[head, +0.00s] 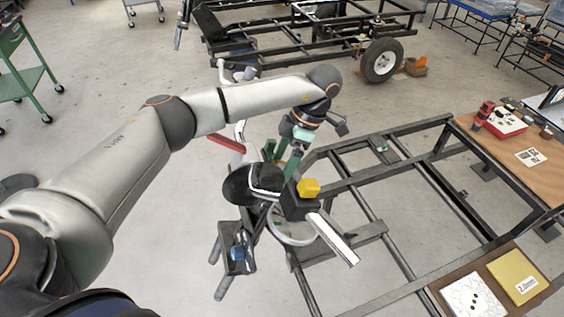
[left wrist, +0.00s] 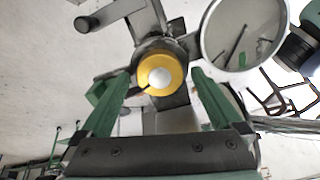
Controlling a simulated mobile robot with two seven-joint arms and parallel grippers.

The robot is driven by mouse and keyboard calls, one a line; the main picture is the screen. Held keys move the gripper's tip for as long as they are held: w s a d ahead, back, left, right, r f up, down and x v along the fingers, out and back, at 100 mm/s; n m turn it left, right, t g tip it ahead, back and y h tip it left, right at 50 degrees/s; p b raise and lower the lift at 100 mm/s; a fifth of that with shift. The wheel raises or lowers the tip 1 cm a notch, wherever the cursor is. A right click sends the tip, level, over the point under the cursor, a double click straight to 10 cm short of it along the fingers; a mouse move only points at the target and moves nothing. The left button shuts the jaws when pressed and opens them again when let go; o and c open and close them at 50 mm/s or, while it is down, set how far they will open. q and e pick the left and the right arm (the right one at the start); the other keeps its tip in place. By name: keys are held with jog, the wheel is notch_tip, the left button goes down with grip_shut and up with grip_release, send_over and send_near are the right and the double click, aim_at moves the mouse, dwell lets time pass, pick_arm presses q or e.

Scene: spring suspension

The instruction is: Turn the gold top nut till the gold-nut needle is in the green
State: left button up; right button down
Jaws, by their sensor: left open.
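The gold top nut (left wrist: 161,73) shows in the left wrist view as a gold ring around a pale round centre. My left gripper (left wrist: 158,80) is open, with one green finger on each side of the nut; I cannot tell whether they touch it. A round dial (left wrist: 243,32) with dark needle marks and a green patch is beside the nut in the left wrist view. My right gripper is not in view.
A wheeled chassis (head: 300,40) stands behind. Open floor lies between the stand and the chassis.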

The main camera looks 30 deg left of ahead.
pick_arm(q)
jog(key=shift+c, duration=0.4)
jog(key=c, duration=1.3)
